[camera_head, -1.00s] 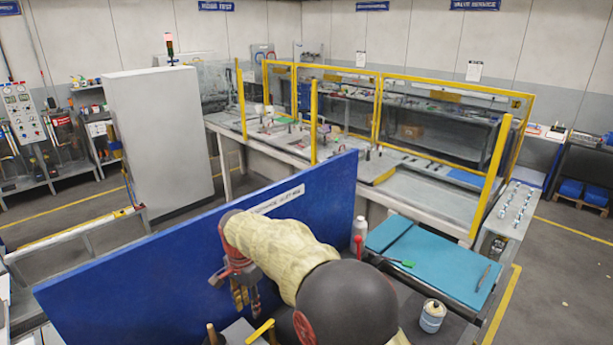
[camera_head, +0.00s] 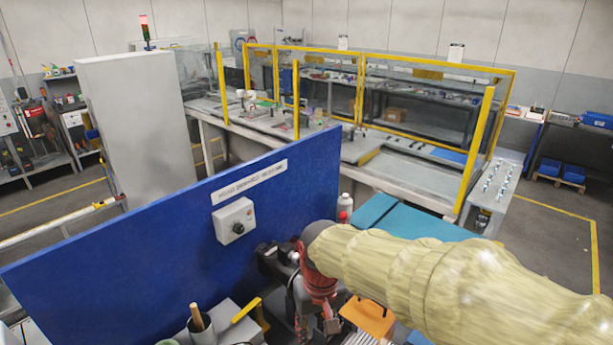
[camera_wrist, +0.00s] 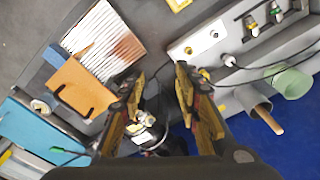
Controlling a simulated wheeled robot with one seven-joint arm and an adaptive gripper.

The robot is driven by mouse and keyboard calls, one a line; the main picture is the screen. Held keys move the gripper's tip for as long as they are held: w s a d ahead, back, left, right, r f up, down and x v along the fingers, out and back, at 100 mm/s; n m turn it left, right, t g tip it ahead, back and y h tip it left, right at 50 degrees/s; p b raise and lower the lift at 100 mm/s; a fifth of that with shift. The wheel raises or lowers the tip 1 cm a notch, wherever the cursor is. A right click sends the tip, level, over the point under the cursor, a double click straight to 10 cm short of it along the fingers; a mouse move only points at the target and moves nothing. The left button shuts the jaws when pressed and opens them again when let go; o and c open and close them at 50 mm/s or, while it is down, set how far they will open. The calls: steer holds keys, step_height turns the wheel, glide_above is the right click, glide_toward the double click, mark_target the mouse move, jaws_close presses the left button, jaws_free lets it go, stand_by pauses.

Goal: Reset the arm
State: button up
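My arm, in a pale yellow cover, reaches in from the right of the head view. My gripper (camera_head: 318,322) hangs at its end, low in front of the blue panel, with red and dark parts showing. In the wrist view my gripper (camera_wrist: 157,82) has its two yellowish fingers apart, with nothing held between them. The fingers point down over the cluttered bench, and a small dark and metallic item (camera_wrist: 145,132) shows below, between the fingers. I cannot tell its distance from the fingers.
The blue panel (camera_head: 120,245) carries a grey knob box (camera_head: 234,221). A wooden-handled tool stands in a dark cup (camera_head: 201,325). A yellow-framed bench (camera_head: 400,185) stands behind.

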steer(key=s+d+m+t+b, duration=0.3)
steer(key=s+d+b, duration=0.6)
steer(key=s+d, duration=0.5)
steer(key=d+t, duration=0.1)
steer(key=d, duration=0.2)
steer(key=shift+f+t, duration=0.3)
steer(key=shift+f, duration=0.05)
steer(key=shift+a, duration=0.15)
stand_by(0.3)
